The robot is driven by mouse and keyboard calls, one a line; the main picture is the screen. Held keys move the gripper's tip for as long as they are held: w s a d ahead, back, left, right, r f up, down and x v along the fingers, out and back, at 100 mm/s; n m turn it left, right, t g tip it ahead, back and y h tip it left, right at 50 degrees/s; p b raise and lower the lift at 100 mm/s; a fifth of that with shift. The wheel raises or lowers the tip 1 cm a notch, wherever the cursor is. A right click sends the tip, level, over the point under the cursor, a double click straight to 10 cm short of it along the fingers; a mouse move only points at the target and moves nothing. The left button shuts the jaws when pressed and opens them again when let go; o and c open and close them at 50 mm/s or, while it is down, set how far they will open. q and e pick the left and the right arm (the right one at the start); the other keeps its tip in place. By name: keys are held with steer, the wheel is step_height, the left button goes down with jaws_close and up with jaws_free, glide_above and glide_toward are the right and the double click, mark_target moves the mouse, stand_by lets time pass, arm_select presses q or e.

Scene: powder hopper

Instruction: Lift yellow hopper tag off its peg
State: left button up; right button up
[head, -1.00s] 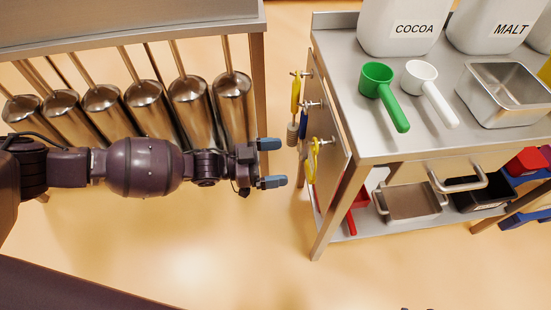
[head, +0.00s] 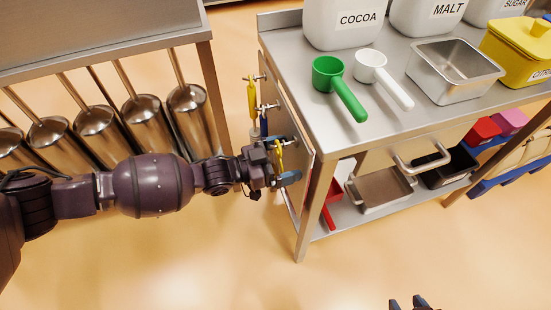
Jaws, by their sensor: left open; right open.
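The yellow hopper tag (head: 280,157) hangs on the side panel of the steel table, at a peg. My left gripper (head: 287,161) is at the panel with its jaws open, one finger above and one below, and the tag shows between them. The fingers cover part of the tag and its peg, so I cannot tell whether they touch it. My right gripper (head: 407,302) just shows at the bottom edge, open and empty.
Yellow-handled tool (head: 252,97) hangs on a peg just above. The steel table (head: 310,120) holds a green scoop (head: 338,88), a white scoop (head: 384,77), a steel pan (head: 455,70) and labelled tubs. Steel cylinders hang at left. The floor in front is clear.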

mark_target(277, 157)
steer(key=shift+w, duration=0.1)
arm_select(q)
steer(key=c, duration=1)
arm_select(e)
steer(key=shift+r, duration=0.1)
arm_select(q)
steer(key=shift+r, duration=0.15)
steer(key=shift+r+p, duration=0.3)
steer(key=shift+r, duration=0.25)
arm_select(e)
steer(key=shift+w+r, duration=0.3)
steer(key=shift+r, duration=0.15)
arm_select(q)
steer(key=shift+p+v, duration=0.55)
steer(key=shift+v, duration=3.2)
arm_select(e)
steer(key=shift+w+r+t, duration=0.3)
steer(key=shift+w+r, duration=0.1)
steer(key=shift+r, duration=0.45)
